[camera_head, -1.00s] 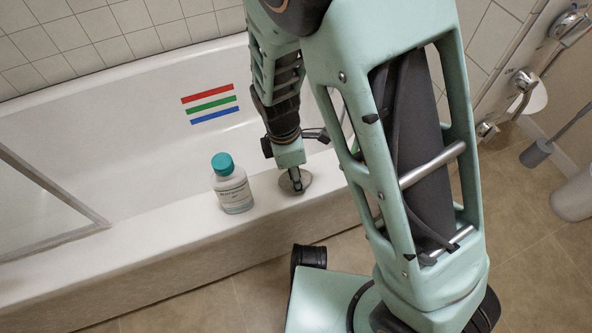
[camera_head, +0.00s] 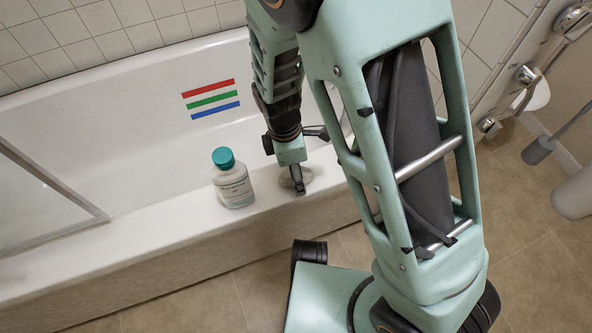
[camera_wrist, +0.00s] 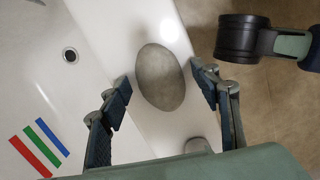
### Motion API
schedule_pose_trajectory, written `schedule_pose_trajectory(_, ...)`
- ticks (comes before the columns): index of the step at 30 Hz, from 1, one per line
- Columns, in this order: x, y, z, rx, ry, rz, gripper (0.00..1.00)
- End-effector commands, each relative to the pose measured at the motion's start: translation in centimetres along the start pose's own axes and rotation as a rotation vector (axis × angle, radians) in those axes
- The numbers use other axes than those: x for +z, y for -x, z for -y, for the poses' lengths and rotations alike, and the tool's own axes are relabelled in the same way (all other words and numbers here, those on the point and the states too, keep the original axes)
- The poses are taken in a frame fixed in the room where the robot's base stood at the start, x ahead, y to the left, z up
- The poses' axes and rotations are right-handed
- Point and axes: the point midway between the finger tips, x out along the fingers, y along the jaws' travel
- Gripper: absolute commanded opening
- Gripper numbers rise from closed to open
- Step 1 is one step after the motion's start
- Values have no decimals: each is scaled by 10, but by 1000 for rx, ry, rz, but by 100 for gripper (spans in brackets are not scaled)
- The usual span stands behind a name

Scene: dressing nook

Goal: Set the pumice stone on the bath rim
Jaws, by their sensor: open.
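The pumice stone (camera_wrist: 160,77) is a grey-brown oval. In the wrist view it lies on the white bath rim (camera_wrist: 108,22), between my spread fingers. My gripper (camera_wrist: 164,86) is open, with a finger on each side of the stone and a gap showing at both sides. In the head view my gripper (camera_head: 299,186) points down at the rim (camera_head: 165,232), and the stone (camera_head: 285,181) is partly hidden behind its fingers.
A white bottle with a teal cap (camera_head: 232,182) stands on the rim just left of my gripper. A framed screen panel (camera_head: 30,205) stands at left. The rim between panel and bottle is clear.

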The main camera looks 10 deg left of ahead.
Motion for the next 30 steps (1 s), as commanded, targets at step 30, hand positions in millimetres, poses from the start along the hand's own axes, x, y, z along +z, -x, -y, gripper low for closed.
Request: schedule_pose_trajectory(30,0,120,0,0,0,0,57)
